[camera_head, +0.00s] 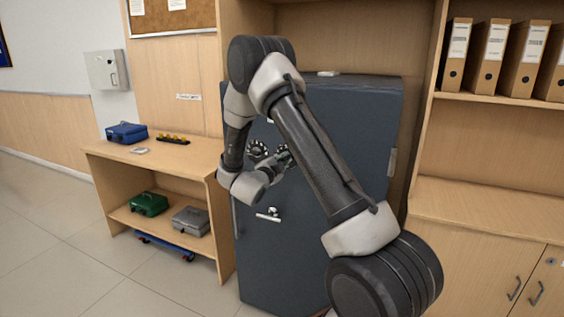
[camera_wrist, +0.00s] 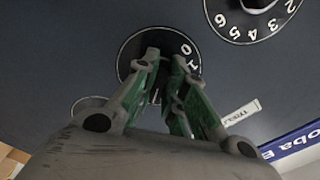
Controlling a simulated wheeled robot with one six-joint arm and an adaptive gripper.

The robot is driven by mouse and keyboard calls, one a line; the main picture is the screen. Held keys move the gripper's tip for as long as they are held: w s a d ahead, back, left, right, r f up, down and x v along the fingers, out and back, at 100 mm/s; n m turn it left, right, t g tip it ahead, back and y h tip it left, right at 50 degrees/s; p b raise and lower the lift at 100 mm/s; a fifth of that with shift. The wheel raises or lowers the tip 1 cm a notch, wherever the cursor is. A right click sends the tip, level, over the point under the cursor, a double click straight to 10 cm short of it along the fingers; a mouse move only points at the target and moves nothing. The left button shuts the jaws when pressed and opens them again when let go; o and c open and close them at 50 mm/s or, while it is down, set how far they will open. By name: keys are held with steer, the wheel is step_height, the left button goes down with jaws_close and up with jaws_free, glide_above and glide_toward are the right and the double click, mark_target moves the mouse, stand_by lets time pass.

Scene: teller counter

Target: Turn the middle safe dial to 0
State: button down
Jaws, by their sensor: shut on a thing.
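The dark safe (camera_head: 350,115) stands behind my arm, with its door facing me. My gripper (camera_head: 284,157) is at the door. In the wrist view, my gripper (camera_wrist: 166,68) has its two green-padded fingers closed around the knob of a black dial (camera_wrist: 135,48), taken as the middle dial. White digits 0 and 1 show on the dial's right rim; the fingers hide the knob and other digits. A neighbouring dial (camera_wrist: 236,30) with digits 2 to 6 is at the upper right. In the head view, a dial (camera_head: 257,150) shows left of my gripper.
The safe's handle (camera_head: 268,214) is below the dials. A wooden shelf unit (camera_head: 180,155) stands left, holding a blue box (camera_head: 127,132), a green box (camera_head: 149,204) and a grey box (camera_head: 190,221). Binders (camera_head: 490,58) fill the right shelf. Floor at the left is clear.

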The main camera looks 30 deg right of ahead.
steer(key=n, duration=2.9)
steer(key=shift+s+d+n, duration=0.2)
steer(key=shift+s+n, duration=0.15)
steer(key=shift+n, duration=0.05)
stand_by(0.4)
steer(key=c, duration=1.5)
jaws_free()
